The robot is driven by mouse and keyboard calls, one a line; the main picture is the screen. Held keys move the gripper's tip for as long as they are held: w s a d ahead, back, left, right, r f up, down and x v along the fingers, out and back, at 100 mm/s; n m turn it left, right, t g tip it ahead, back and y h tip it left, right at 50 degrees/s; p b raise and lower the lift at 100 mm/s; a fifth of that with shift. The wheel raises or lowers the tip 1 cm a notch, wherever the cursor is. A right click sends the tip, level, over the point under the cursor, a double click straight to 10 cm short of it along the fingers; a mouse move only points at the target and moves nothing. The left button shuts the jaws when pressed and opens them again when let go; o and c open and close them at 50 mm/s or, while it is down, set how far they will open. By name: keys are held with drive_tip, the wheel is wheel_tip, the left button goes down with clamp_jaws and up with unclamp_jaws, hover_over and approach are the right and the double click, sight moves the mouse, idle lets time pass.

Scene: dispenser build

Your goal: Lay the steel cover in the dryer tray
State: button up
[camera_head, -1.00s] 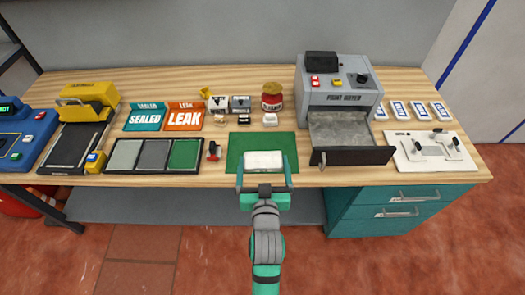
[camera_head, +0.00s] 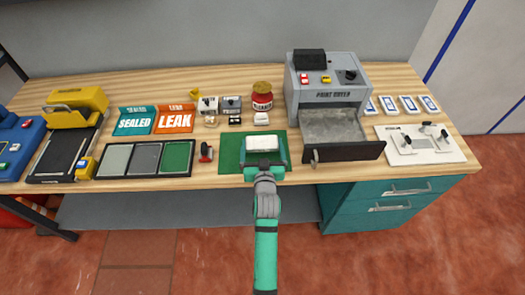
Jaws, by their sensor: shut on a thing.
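My gripper (camera_head: 265,163) is shut on a pale, whitish rectangular block that I take to be the steel cover (camera_head: 263,143). The cover shows just beyond the jaws, over the right half of the green mat (camera_head: 229,152). I cannot tell how far it is above the mat. The grey paint dryer (camera_head: 335,82) stands to the right at the back. Its tray (camera_head: 335,127) is pulled out toward the front, with a bare grey floor and a dark front panel (camera_head: 345,153). The tray looks empty. It lies right of my gripper.
A red-lidded jar (camera_head: 262,101) and small boxes (camera_head: 231,105) stand behind the mat. A white board with black knobs (camera_head: 420,144) lies right of the tray. Sealed and leak signs (camera_head: 175,121) and a three-part tray (camera_head: 146,160) are at left.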

sight(262, 155)
drive_tip(key=shift+w+f, duration=0.45)
drive_tip(key=shift+f, duration=1.6)
drive_tip(key=shift+f, duration=0.15)
drive_tip(key=o, duration=0.8)
